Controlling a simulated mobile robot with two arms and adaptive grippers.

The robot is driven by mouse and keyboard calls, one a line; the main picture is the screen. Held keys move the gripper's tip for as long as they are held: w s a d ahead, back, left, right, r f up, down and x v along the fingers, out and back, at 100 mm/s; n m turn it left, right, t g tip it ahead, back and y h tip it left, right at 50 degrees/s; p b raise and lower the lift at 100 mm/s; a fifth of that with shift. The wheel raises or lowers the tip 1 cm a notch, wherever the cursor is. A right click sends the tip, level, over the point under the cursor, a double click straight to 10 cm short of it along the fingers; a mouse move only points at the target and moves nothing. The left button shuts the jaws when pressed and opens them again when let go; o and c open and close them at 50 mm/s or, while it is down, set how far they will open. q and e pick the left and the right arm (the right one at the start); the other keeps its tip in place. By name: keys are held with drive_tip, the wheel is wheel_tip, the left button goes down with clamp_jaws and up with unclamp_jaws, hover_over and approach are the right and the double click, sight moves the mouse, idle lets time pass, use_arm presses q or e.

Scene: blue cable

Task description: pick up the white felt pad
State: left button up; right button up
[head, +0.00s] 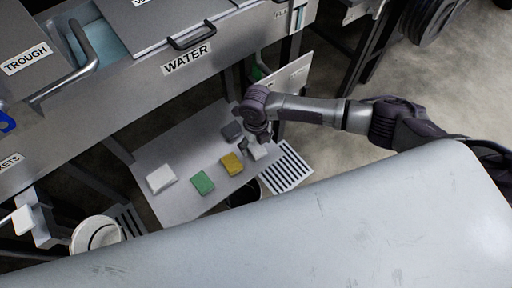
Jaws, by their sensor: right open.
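Two whitish pads lie on the low grey shelf (184,146). One white pad (161,179) is at the shelf's left side, well away from my gripper. The other pale pad (257,151) is at the right end, just below my right gripper (256,141) and partly hidden by it. Which one is felt I cannot tell. My right gripper is open and points down at that right-hand pad; whether it touches the pad is not clear.
A green pad (203,183), a yellow pad (232,163) and a dark grey pad (232,131) lie on the same shelf, close to my right gripper. A slatted white grate (285,167) is to the right. The counter labelled WATER (187,60) stands behind the shelf.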

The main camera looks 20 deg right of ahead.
drive_tip(key=shift+f, duration=0.8)
drive_tip(key=c, duration=0.9)
drive_tip(key=shift+r, duration=0.1)
